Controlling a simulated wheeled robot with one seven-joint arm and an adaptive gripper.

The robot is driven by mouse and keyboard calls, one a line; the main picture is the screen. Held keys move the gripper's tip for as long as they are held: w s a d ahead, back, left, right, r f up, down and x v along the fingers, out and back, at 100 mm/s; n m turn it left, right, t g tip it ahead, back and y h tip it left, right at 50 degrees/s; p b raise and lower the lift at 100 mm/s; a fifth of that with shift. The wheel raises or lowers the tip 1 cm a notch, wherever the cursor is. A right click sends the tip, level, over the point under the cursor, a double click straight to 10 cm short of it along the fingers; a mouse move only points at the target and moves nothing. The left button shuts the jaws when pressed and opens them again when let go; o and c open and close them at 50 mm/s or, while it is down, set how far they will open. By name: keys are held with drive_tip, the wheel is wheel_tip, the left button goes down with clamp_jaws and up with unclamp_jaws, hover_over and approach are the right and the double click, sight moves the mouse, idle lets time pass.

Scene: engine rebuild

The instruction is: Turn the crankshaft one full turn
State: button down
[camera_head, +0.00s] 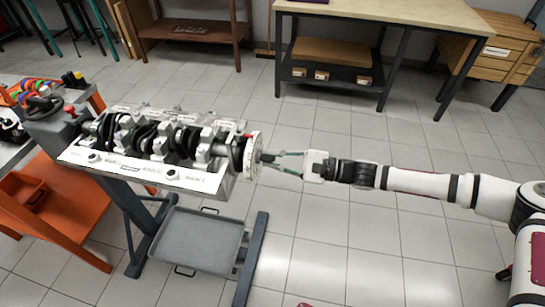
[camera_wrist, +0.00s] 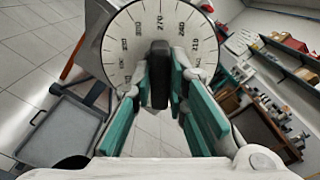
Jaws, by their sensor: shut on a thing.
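The crankshaft (camera_head: 185,140) lies in the open engine block (camera_head: 140,176) on a stand. A white degree wheel (camera_head: 254,156) is on its right end, and its printed scale (camera_wrist: 160,40) fills the top of the wrist view, with 270 near the top. My gripper (camera_head: 268,158) reaches in from the right at the wheel's centre. In the wrist view its green-padded fingers (camera_wrist: 160,95) are shut on a dark bar-like handle (camera_wrist: 160,72) standing out in front of the wheel. The handle hides the wheel's hub.
A grey drip tray (camera_head: 197,248) sits low on the stand. An orange cart (camera_head: 60,215) with tools stands close at the left. A workbench (camera_head: 385,12) and wooden drawers (camera_head: 500,58) stand at the back. The tiled floor under my arm is clear.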

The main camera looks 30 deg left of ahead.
drive_tip(key=m+p, duration=0.1)
drive_tip(key=m, duration=0.3)
drive_tip(key=shift+m, duration=0.3)
drive_tip(key=m, duration=0.3)
drive_tip(key=shift+w+m, duration=0.1)
drive_tip(key=shift+m, duration=0.3)
drive_tip(key=m, duration=0.4)
drive_tip(key=shift+f, duration=0.1)
drive_tip(key=m+b, duration=0.1)
drive_tip(key=m, duration=0.4)
drive_tip(key=shift+w, duration=0.1)
drive_tip(key=m+b, duration=0.1)
drive_tip(key=m, duration=0.3)
drive_tip(key=shift+m+b, duration=0.3)
drive_tip(key=shift+b, duration=0.05)
drive_tip(key=m+b, duration=0.1)
drive_tip(key=m, duration=0.3)
drive_tip(key=shift+f, duration=0.1)
drive_tip(key=m+b, duration=0.1)
drive_tip(key=m, duration=0.3)
drive_tip(key=shift+m, duration=2.2)
